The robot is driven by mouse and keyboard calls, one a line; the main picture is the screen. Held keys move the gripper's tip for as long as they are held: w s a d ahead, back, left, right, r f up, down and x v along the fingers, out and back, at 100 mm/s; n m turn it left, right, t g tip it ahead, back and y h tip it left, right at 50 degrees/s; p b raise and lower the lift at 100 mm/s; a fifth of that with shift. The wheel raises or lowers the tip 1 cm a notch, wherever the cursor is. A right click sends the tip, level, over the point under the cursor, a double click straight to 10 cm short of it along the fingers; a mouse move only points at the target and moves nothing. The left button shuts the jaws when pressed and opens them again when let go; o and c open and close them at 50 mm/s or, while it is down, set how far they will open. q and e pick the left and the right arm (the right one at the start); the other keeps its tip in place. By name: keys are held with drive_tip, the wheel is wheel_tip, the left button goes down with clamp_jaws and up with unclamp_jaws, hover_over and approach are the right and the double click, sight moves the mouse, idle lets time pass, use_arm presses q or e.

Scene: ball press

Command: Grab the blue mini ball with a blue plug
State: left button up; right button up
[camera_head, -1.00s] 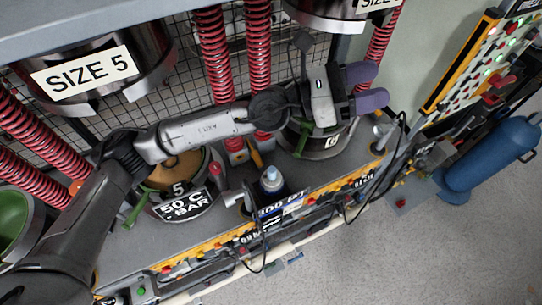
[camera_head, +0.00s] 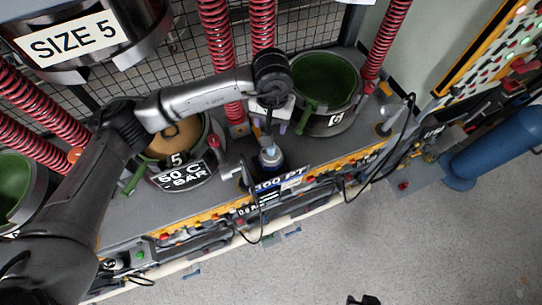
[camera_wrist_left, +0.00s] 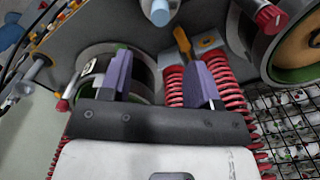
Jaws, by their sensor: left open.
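A small light-blue bottle-like object (camera_head: 271,158), seemingly the blue mini ball's plug end, stands at the front of the press bench by the "300 PT" label. In the left wrist view a pale blue cylinder (camera_wrist_left: 160,12) shows at the top edge, beyond the fingertips. A round ball body cannot be made out. My left gripper (camera_head: 274,127) hangs just behind and above the blue object, its wrist partly covering the fingers. In the left wrist view its two purple fingers (camera_wrist_left: 160,75) are wide apart with nothing between them. My right gripper is not clearly seen.
A green-lined round mould (camera_head: 325,80) stands behind on the right, and the size 5 mould (camera_head: 176,143) on the left. Red springs (camera_head: 218,60) rise behind. A black cable (camera_head: 384,165) loops along the bench's front edge.

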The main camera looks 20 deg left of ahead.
sight(271, 148)
use_arm(q)
drive_tip(key=shift+m, duration=0.4)
wheel_tip(271, 148, down, 8)
drive_tip(key=shift+f+p, duration=0.25)
drive_tip(key=shift+p, duration=0.55)
drive_tip(key=shift+s+f+p, duration=0.15)
drive_tip(key=shift+f+p, duration=0.75)
drive_tip(key=shift+f, duration=1.75)
clamp_jaws()
